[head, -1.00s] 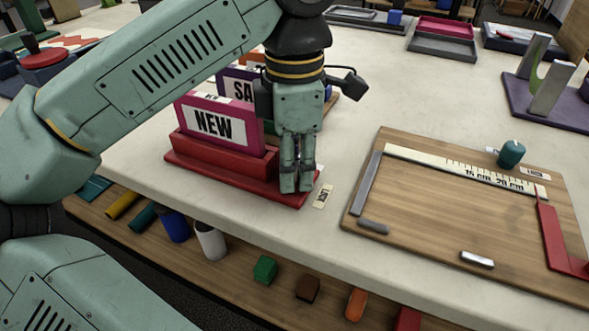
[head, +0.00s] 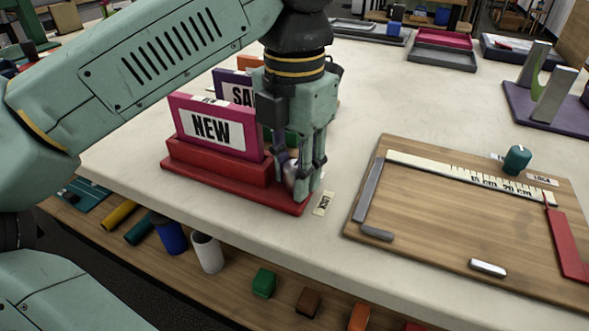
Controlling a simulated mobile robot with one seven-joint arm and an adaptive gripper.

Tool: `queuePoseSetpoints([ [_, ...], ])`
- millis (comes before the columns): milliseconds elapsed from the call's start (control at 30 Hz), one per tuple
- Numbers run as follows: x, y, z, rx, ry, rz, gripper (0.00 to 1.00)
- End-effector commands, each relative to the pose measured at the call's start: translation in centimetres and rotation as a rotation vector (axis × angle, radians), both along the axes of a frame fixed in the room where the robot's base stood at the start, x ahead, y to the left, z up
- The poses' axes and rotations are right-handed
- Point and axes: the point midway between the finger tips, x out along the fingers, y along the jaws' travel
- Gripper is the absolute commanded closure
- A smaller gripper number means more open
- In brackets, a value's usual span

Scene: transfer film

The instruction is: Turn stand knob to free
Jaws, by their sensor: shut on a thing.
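The red stand (head: 216,172) sits near the table's front edge and holds an upright pink sign reading NEW (head: 212,127). My gripper (head: 298,180) points down at the right end of the stand's base. Its fingers are shut on the stand knob (head: 291,172), a small pale thing mostly hidden between them. A small label (head: 323,203) lies on the table just right of the base; its word is too small to read surely. I cannot tell which way the knob is turned.
A wooden board (head: 430,230) with a ruler (head: 470,176), a teal knob (head: 517,158) and a red bar (head: 565,240) lies to the right. A purple sign (head: 232,86) stands behind. Several blocks and cylinders sit on the lower shelf (head: 235,286).

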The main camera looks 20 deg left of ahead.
Motion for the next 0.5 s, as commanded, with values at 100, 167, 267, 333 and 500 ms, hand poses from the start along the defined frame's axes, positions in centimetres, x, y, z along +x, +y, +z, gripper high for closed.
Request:
queuePoseSetpoints([
  [100,-0.01,0.01,0.01,0.000,0.000,0.022,1.00],
  [167,-0.01,0.01,0.02,0.000,0.000,0.029,1.00],
  [267,-0.01,0.01,0.03,0.000,0.000,0.034,1.00],
  [333,-0.01,0.01,0.03,0.000,0.000,0.034,1.00],
  [500,0.00,0.01,0.03,0.000,0.000,0.034,1.00],
])
